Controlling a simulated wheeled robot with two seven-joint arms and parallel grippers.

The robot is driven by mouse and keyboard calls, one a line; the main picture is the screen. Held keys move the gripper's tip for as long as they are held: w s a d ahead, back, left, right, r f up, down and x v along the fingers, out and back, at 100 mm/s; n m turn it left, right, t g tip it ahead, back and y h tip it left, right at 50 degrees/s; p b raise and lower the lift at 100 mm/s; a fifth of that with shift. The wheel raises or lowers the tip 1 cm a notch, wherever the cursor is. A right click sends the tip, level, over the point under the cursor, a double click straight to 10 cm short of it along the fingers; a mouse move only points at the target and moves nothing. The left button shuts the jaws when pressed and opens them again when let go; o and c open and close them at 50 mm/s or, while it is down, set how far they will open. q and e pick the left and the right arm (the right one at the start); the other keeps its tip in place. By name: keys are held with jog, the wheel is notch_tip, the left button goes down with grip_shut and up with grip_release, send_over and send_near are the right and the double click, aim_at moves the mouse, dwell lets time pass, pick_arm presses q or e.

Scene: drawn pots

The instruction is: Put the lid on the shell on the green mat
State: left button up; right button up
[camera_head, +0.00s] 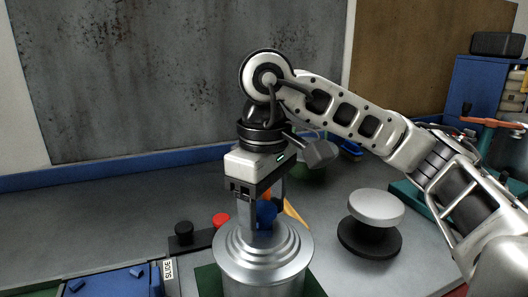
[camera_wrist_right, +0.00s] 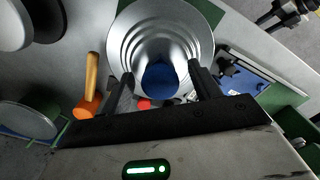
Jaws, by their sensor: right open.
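The silver stepped lid (camera_head: 240,252) with a blue knob (camera_head: 266,211) sits on top of the grey metal shell (camera_head: 262,289), and looks level. The shell stands on the green mat (camera_head: 207,281), which is mostly hidden. My right gripper (camera_head: 262,225) points down over the lid with its fingers on either side of the knob. In the right wrist view the fingers (camera_wrist_right: 163,92) stand apart, with gaps beside the blue knob (camera_wrist_right: 160,78). My left gripper is not in view.
A silver disc on a black base (camera_head: 376,209) stands to the right. An orange-headed mallet (camera_wrist_right: 89,88) lies near the shell. A blue tray (camera_head: 115,283), a red button (camera_head: 221,219) and a black knob (camera_head: 184,228) are at the left. The back left counter is clear.

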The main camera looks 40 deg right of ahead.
jog(key=shift+r, duration=0.2)
pick_arm(q)
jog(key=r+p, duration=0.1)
jog(key=p, duration=0.1)
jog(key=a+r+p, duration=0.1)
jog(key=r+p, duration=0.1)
jog(key=p, duration=0.1)
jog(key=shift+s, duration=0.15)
pick_arm(e)
notch_tip(320, 180, up, 16)
jog(key=shift+f, duration=0.2)
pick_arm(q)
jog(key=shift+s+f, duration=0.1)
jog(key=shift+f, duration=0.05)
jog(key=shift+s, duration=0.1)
